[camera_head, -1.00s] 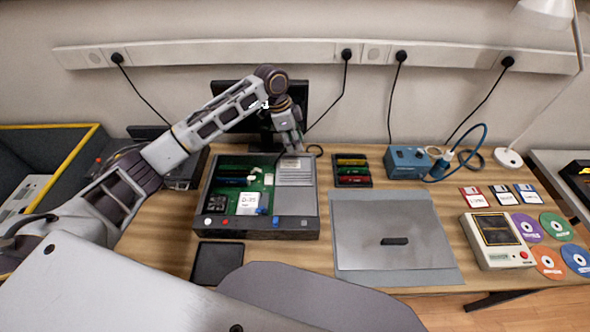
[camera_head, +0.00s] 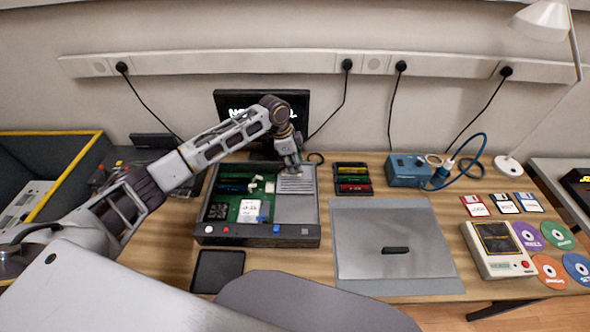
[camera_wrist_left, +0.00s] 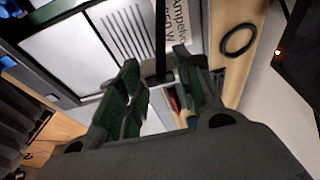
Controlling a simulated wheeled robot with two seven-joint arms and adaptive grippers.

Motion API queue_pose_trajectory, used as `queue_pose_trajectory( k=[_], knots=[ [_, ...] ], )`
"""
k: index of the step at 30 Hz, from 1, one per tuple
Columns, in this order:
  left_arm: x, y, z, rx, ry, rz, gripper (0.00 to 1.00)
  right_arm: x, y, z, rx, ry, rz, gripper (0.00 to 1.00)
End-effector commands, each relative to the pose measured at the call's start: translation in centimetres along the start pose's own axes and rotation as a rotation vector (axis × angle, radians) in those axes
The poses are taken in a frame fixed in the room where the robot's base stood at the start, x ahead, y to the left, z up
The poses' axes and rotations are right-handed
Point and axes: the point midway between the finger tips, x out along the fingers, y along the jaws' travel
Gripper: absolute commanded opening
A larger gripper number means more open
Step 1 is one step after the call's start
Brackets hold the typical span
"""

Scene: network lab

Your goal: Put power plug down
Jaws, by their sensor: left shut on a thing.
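My left gripper (camera_head: 293,168) is at the back right of the open computer case (camera_head: 258,232), by its grey power supply unit (camera_head: 296,186). In the left wrist view its two dark fingers (camera_wrist_left: 160,95) point toward the case's back, and the power supply's slotted top (camera_wrist_left: 122,32) shows beyond them. A narrow black cord-like strip (camera_wrist_left: 160,40) runs away from between the fingers. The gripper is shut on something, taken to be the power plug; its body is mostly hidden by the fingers. My right gripper is not in view.
A monitor (camera_head: 232,104) with partly hidden white text stands behind the case. A black cable loop (camera_head: 315,158) lies right of the gripper. A cartridge rack (camera_head: 352,180), a blue box (camera_head: 406,172) and a grey panel (camera_head: 390,225) stand or lie to the right. Wall sockets hold several plugs.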

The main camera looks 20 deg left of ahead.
Motion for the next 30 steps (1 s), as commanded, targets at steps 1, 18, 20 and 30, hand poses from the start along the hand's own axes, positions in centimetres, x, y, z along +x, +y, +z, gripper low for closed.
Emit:
queue_pose_trajectory(
  k=[1,18,20,30],
  knots=[
    [0.2,0.0,0.1,0.0,-0.001,0.001,0.19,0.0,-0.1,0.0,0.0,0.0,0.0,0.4],
    [3.5,0.0,1.0,0.0,0.0,0.0,0.19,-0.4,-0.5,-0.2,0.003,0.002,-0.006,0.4],
    [3.5,0.0,1.0,0.0,0.0,0.0,0.19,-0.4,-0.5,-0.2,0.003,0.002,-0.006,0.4],
    [4.0,0.0,1.1,0.0,-0.001,0.001,0.19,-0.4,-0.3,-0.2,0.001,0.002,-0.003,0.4]
  ],
)
